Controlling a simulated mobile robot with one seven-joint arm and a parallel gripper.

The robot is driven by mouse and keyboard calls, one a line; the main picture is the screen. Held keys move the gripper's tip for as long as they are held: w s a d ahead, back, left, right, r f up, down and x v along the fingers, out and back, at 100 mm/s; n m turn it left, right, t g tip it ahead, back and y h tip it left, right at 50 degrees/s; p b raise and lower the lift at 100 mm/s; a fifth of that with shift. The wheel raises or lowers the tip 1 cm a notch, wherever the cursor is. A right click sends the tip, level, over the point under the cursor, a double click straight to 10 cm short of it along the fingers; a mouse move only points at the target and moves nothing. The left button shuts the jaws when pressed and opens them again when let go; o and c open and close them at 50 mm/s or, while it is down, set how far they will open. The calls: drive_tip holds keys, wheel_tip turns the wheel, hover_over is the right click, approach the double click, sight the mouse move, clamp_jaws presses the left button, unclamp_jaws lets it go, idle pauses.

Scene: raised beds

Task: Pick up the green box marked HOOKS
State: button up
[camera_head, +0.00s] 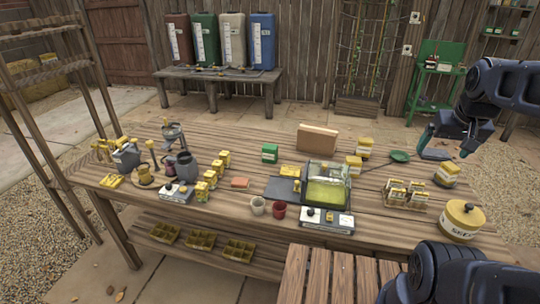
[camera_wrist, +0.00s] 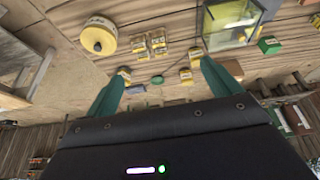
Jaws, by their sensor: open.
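The green box (camera_head: 270,153) stands upright on the wooden table, a little left of its middle and toward the back. Its label is too small to read. A green box, likely the same one, shows at the right of the wrist view (camera_wrist: 269,46). My gripper (camera_head: 446,151) is open and empty, above the right end of the table and far to the right of the green box. In the wrist view its two green fingers (camera_wrist: 162,72) stand wide apart with nothing held between them.
A brown box (camera_head: 317,138), a glass-lidded case (camera_head: 327,185) and yellow boxes (camera_head: 365,147) stand between my gripper and the green box. A yellow seed tin (camera_head: 462,220) is at the right front. Bare planks lie left of the green box.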

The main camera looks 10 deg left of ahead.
drive_tip(key=w+a, duration=0.6)
drive_tip(key=w, duration=0.6)
drive_tip(key=w+a, duration=0.6)
drive_tip(key=w, duration=0.5)
hover_over(270, 147)
drive_tip(key=s, duration=0.2)
wheel_tip(270, 147, down, 28)
drive_tip(key=shift+m, duration=0.3)
drive_tip(key=x, duration=0.5)
drive_tip(key=shift+s+f, duration=0.15)
drive_tip(key=shift+s, duration=0.05)
drive_tip(key=shift+x, duration=2.6)
drive_tip(key=shift+s+a, duration=0.1)
drive_tip(key=shift+s, duration=0.05)
drive_tip(key=c, duration=1.1)
